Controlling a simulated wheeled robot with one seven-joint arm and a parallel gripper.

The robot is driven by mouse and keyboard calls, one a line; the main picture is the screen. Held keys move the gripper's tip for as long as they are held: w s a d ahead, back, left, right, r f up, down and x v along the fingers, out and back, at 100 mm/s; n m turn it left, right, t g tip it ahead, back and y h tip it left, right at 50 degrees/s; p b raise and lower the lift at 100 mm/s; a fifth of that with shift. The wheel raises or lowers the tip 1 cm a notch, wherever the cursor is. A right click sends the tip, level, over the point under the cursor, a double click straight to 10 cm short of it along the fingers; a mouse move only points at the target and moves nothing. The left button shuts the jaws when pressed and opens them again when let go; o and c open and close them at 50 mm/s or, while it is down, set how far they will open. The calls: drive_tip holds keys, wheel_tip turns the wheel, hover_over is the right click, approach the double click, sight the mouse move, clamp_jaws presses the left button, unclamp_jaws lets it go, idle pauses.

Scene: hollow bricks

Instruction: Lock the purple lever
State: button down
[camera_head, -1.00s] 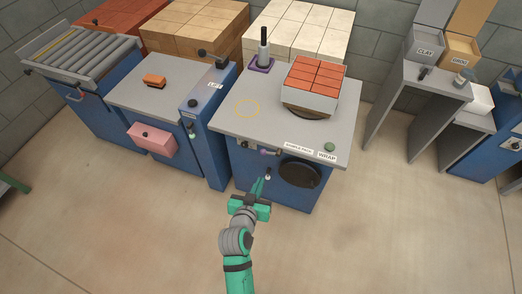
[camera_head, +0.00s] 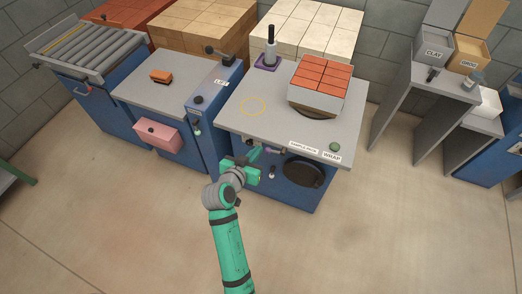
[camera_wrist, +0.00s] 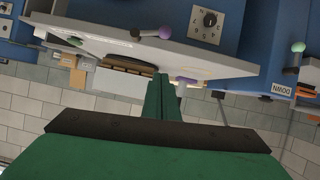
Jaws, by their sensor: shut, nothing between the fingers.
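The purple lever (camera_head: 270,150) is on the front of the wrapping table, just below its top edge. Its round purple knob (camera_wrist: 165,32) shows in the wrist view on a short dark arm beside the table's edge. My gripper (camera_head: 254,152) is in front of the table, just left of the knob in the head view, and partly hides the lever's mount. In the wrist view my green fingers (camera_wrist: 165,80) are together and empty, with the knob beyond their tips. I cannot tell whether they touch the lever.
The wrapping table (camera_head: 235,114) bears a stack of red bricks (camera_head: 321,75) and a post on a purple base (camera_head: 268,61). A dark round disc (camera_head: 303,172) and a small white-tipped knob (camera_head: 271,172) are on its front. A blue lift panel (camera_head: 214,100) stands left. The floor in front is clear.

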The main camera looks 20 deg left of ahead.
drive_tip(key=x, duration=0.3)
drive_tip(key=f+x, duration=0.1)
drive_tip(key=x, duration=0.2)
drive_tip(key=s+f+x, duration=0.1)
drive_tip(key=x, duration=0.2)
drive_tip(key=shift+w+d+f, duration=0.1)
drive_tip(key=shift+w+f, duration=0.05)
drive_tip(key=shift+w, duration=0.2)
drive_tip(key=shift+s+f, duration=0.15)
drive_tip(key=shift+f, duration=0.75)
drive_tip(key=shift+d, duration=0.1)
